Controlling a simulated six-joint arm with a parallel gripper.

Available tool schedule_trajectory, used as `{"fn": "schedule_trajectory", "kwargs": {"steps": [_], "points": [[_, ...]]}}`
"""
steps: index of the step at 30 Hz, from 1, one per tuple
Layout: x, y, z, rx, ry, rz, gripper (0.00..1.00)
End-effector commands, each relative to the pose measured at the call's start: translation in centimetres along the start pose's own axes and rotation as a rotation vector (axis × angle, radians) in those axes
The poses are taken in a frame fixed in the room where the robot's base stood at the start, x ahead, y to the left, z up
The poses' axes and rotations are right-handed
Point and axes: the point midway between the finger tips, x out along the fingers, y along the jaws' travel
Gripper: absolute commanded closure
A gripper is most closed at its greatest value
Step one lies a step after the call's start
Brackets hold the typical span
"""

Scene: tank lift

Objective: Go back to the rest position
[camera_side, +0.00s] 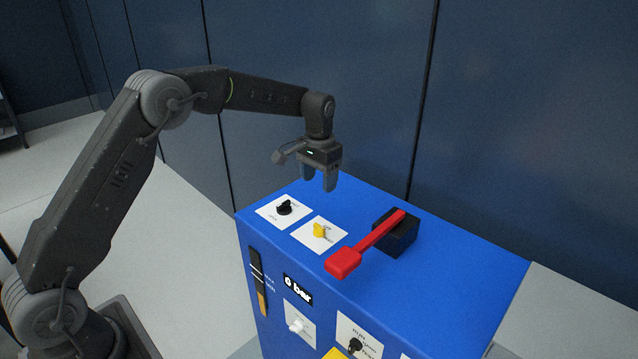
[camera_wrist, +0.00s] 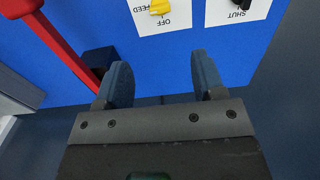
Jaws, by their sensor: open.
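My gripper (camera_side: 319,180) is open and empty, pointing down above the back edge of the blue cabinet (camera_side: 455,275). In the wrist view its two fingers (camera_wrist: 160,82) are apart with nothing between them. On the cabinet top, a black knob (camera_side: 284,207) and a yellow knob (camera_side: 320,230) stand on white plates in front of the gripper. A red lever (camera_side: 365,244) on a black block (camera_side: 404,238) lies to the right, its wide end toward the front edge. The red lever (camera_wrist: 55,45) also shows at the left in the wrist view.
The cabinet front carries a gauge strip (camera_side: 258,282), a white knob (camera_side: 296,326) and a black knob (camera_side: 355,345). A dark panelled wall (camera_side: 320,60) stands close behind the cabinet. The air left of the cabinet, over the pale floor (camera_side: 190,240), is free.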

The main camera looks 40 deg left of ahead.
Motion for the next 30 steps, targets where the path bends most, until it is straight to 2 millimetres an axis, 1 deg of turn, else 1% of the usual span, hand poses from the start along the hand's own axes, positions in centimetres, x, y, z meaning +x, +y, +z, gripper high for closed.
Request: {"fn": "schedule_trajectory", "kwargs": {"steps": [5,7,8,10,13,15,17,18,20,21,23,25,27,29,30], "points": [[0.0,0.0,0.0,0.000,0.001,0.000,0.37],[-0.5,0.1,0.2,0.000,0.006,-0.001,0.37],[-0.9,0.2,0.4,0.000,0.011,-0.001,0.37],[-2.3,0.5,1.2,0.000,0.027,-0.003,0.37],[-5.3,1.1,3.2,0.000,0.067,-0.007,0.37],[-7.6,1.7,5.2,0.000,0.098,-0.010,0.37],[-9.3,2.2,7.0,-0.002,0.127,-0.012,0.37],[-10.4,2.5,8.3,-0.003,0.145,-0.013,0.37],[-11.8,2.9,10.3,-0.004,0.173,-0.014,0.37],[-12.6,3.2,11.8,-0.004,0.191,-0.015,0.37],[-13.7,3.7,13.9,-0.004,0.220,-0.016,0.37],[-14.6,4.2,16.5,-0.006,0.253,-0.016,0.37],[-15.3,4.6,19.1,-0.008,0.286,-0.016,0.37],[-15.6,4.9,21.4,-0.008,0.313,-0.016,0.37],[-15.7,5.1,22.9,-0.009,0.333,-0.015,0.37]]}}
